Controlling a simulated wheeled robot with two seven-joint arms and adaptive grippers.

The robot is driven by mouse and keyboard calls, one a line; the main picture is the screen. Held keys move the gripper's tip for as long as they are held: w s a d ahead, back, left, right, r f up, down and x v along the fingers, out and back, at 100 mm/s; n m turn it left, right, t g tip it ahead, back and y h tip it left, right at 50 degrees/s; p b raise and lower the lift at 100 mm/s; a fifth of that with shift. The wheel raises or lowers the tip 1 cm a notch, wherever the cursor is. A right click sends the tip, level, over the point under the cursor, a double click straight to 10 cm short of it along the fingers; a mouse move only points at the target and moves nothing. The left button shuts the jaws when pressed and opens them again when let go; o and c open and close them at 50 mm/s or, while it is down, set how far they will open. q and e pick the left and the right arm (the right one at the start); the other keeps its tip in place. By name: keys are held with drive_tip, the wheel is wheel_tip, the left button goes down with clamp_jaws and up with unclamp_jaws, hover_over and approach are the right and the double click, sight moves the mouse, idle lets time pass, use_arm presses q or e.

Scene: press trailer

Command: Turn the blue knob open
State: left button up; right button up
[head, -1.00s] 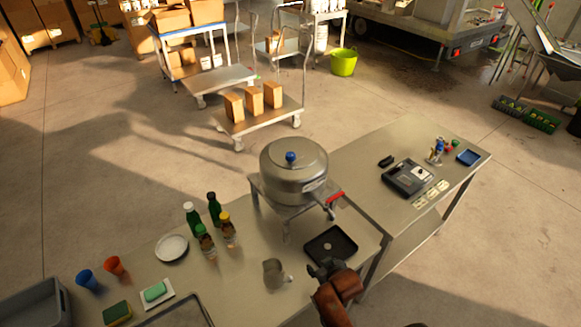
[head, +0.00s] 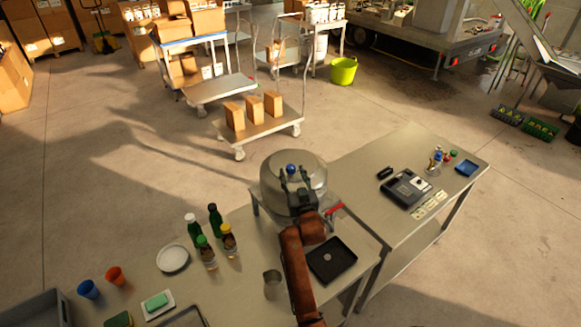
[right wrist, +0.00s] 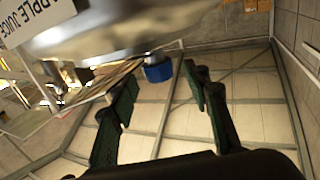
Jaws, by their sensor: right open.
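In the right wrist view the blue knob (right wrist: 158,71) shows under the shiny vessel (right wrist: 130,28), between the directions of the two spread dark fingers of the gripper (right wrist: 160,80). I cannot tell whether either finger touches the knob. My left gripper is not in view.
A red handle (head: 334,208) sticks out at the vessel's lower right. A black tray (head: 332,260) and a metal cup (head: 272,284) are near my right arm. Several bottles (head: 208,240) and a white plate (head: 173,258) stand to the left. A side table (head: 350,160) adjoins at right.

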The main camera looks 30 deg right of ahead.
sight(292, 171)
drive_tip(key=shift+p+x, duration=0.3)
drive_tip(key=shift+x, duration=1.45)
drive_tip(key=shift+c, duration=0.7)
drive_tip(key=c, duration=1.1)
drive_tip(key=shift+o, duration=0.2)
